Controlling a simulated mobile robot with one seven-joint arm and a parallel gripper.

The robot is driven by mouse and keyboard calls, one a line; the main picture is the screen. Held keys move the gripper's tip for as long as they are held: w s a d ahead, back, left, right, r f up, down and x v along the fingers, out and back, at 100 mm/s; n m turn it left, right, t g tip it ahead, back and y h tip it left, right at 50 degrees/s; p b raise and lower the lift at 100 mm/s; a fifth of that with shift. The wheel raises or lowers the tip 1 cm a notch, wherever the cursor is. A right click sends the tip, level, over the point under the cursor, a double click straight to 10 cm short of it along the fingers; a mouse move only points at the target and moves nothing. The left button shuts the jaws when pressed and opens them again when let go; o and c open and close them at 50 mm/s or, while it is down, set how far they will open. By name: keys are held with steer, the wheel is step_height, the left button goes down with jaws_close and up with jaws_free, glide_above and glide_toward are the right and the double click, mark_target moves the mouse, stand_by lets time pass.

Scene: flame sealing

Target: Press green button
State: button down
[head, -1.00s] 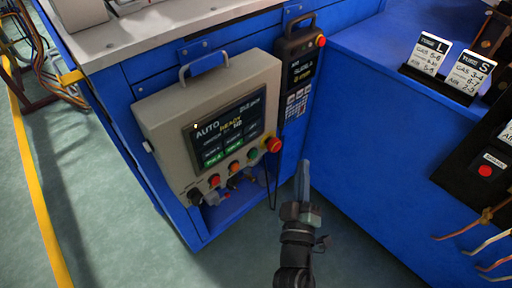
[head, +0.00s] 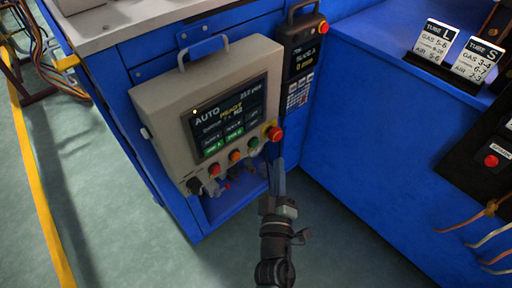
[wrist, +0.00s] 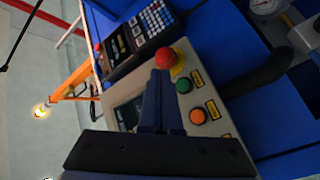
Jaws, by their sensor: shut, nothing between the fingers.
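The green button (head: 253,142) is on the lower edge of the beige control panel (head: 165,105), between an orange button (head: 235,155) and a red mushroom button (head: 274,133). In the wrist view the green button (wrist: 183,86) sits just right of my fingertips, with the red mushroom button (wrist: 170,60) above it. My gripper (head: 277,166) is shut and empty, pointing up in the head view, just below the red mushroom button and to the lower right of the green button. It also shows in the wrist view (wrist: 160,78), hiding part of the panel. I see no clear contact.
A handheld pendant (head: 301,68) hangs right of the panel. A black knob (head: 194,186) and a red button (head: 214,170) are further left in the button row. The blue cabinet side (head: 370,170) is close on the right. Open floor (head: 120,245) lies at lower left.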

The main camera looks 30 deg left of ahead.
mark_target(255, 143)
steer(key=shift+w+a+b, duration=0.3)
steer(key=shift+a+b, duration=0.1)
steer(key=shift+a, duration=0.4)
steer(key=shift+w+a+b, duration=0.25)
steer(key=shift+a+b, duration=0.2)
steer(key=shift+a, duration=0.35)
steer(key=shift+w+a+b, duration=0.3)
steer(key=shift+a+b, duration=0.1)
steer(key=shift+a, duration=0.4)
steer(key=shift+a, duration=0.1)
steer(key=shift+w+a, duration=0.15)
steer(key=shift+a, duration=0.15)
